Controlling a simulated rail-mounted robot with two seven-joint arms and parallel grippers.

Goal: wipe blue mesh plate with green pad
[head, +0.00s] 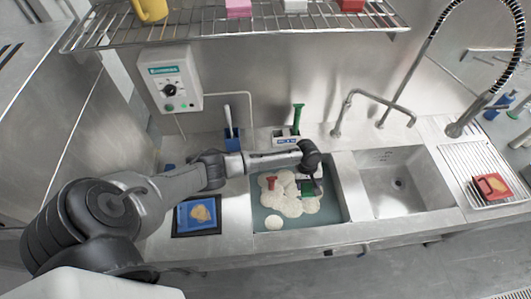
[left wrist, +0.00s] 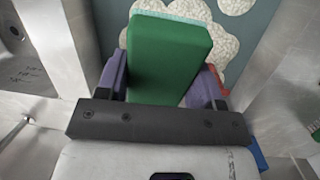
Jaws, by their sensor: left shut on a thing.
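My left gripper (head: 309,178) is over the left basin, shut on a green pad (head: 307,188). In the left wrist view the pad (left wrist: 168,58) is a thick green block with a pale textured far edge, between the purple fingers of the gripper (left wrist: 165,80). A blue square plate (head: 184,221) lies flat on the counter left of the basin, with a tan patch on it; its mesh is too small to make out. The gripper and pad are well to the right of the plate. My right gripper is not in view.
The left basin (head: 340,205) has a teal bottom with white foam patches and a red object (head: 271,183). An empty steel sink (head: 405,190) is to its right. Behind stand a blue holder (head: 232,142), a green-handled brush (head: 297,118) and a tap (head: 345,110). A wire shelf (head: 230,30) hangs above.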

